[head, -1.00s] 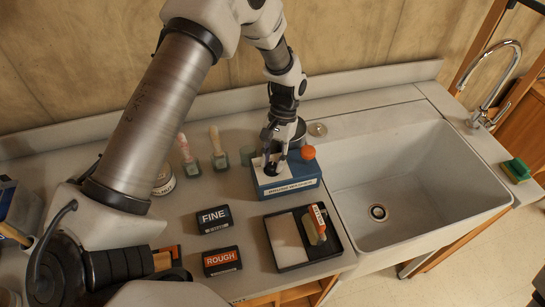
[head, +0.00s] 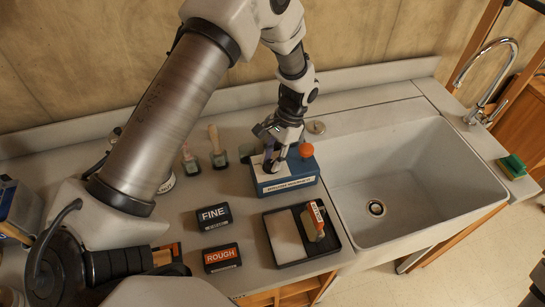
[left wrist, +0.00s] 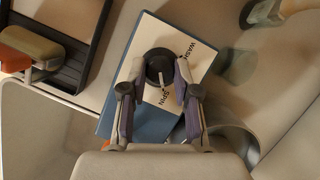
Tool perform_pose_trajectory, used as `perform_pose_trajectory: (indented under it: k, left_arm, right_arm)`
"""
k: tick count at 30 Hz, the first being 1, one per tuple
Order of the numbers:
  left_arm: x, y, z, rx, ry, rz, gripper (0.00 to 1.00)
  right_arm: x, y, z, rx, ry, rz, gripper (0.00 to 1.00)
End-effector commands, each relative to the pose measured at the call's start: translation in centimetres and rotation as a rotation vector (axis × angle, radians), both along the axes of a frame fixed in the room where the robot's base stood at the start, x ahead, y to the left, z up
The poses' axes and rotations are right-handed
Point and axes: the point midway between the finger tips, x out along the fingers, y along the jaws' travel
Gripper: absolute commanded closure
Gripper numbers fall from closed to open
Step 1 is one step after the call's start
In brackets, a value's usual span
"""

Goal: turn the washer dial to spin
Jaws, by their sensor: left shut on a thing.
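The washer dial (left wrist: 159,66) is a round black knob with a pale pointer line, on the white top face of a blue box (head: 290,188). In the left wrist view the WASH label (left wrist: 190,56) is at the upper right and the SPIN label (left wrist: 164,94) is just below the dial. The pointer line runs down towards SPIN. My left gripper (left wrist: 160,70) is shut on the dial, one finger on each side. In the head view my left gripper (head: 271,161) reaches down onto the box and largely hides the dial. My right gripper is not in view.
An orange knob (head: 306,149) is on the box's back right. A black tray (head: 287,262) with a pale block is in front, with FINE (head: 214,217) and ROUGH (head: 221,257) boxes to its left. Brushes stand behind. A sink (head: 400,175) is to the right.

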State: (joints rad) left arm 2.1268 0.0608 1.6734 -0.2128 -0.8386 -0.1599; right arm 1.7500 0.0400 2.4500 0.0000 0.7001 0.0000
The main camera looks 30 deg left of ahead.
Motion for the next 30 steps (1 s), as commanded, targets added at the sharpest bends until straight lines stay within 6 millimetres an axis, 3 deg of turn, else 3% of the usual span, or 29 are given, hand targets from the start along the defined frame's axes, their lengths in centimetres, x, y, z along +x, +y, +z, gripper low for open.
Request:
perform_pose_trajectory:
  k: [5,6,7,8,20,30]
  left_arm:
    - [-0.1,-0.1,-0.2,-0.001,0.000,0.003,1.00]
    - [-0.1,-0.1,-0.2,-0.001,0.000,0.003,0.59]
    - [-0.1,-0.1,-0.2,-0.001,0.000,0.003,0.48]
    - [0.0,0.0,-0.2,-0.001,0.000,0.003,0.44]
    - [0.5,-0.1,1.0,0.000,-0.003,0.002,0.44]
    - [3.5,-1.1,8.4,0.000,-0.004,0.001,0.44]
  right_arm:
    - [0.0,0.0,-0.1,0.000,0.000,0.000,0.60]
    - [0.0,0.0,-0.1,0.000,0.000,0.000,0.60]
    - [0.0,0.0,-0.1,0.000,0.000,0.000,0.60]
    - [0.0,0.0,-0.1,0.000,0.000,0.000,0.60]
    - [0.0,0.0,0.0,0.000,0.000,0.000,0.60]
    - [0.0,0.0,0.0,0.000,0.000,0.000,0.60]
